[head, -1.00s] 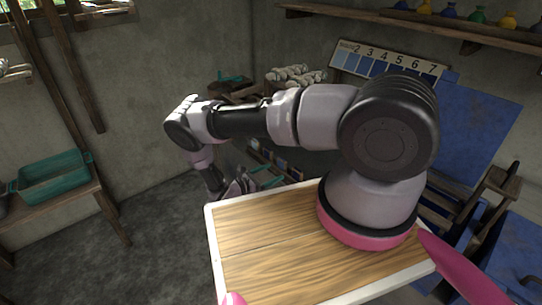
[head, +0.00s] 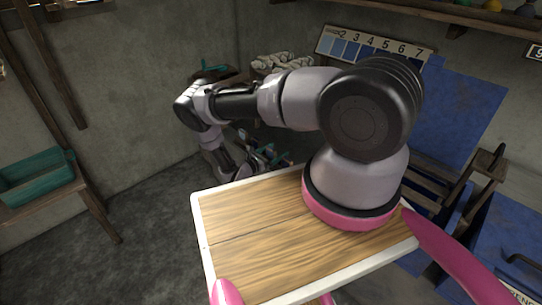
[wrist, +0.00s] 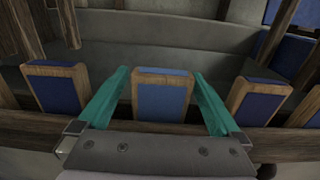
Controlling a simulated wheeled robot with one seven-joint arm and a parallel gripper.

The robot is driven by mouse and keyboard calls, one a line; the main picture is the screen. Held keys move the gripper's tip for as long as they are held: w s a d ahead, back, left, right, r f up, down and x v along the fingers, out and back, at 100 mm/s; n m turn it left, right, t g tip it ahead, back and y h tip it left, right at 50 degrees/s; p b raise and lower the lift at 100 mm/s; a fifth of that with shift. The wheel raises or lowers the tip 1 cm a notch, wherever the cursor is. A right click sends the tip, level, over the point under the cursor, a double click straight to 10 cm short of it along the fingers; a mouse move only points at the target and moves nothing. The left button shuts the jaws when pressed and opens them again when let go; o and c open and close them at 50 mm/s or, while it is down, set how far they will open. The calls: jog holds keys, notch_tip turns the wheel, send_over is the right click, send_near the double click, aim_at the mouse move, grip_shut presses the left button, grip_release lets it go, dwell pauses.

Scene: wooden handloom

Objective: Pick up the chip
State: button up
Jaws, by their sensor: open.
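In the wrist view, a blue chip (wrist: 162,98) with a wooden border stands upright in the middle, in a dark wooden rack. My gripper (wrist: 161,76) is open, with one teal finger to each side of this chip. Gaps show between the fingers and the chip's edges, so it is not gripped. In the head view my gripper (head: 266,157) is small and partly hidden beyond the arm and wooden board. The chip cannot be made out there.
Similar blue chips stand left (wrist: 56,88) and right (wrist: 254,100) in the rack (wrist: 290,143), close outside the fingers. A numbered blue shade strip (head: 375,47) leans at the back. A teal tray (head: 38,180) sits on a bench at left. Grey floor between is clear.

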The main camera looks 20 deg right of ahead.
jog(key=shift+w+d, duration=0.1)
jog(key=shift+d, duration=0.1)
jog(key=c, duration=1.4)
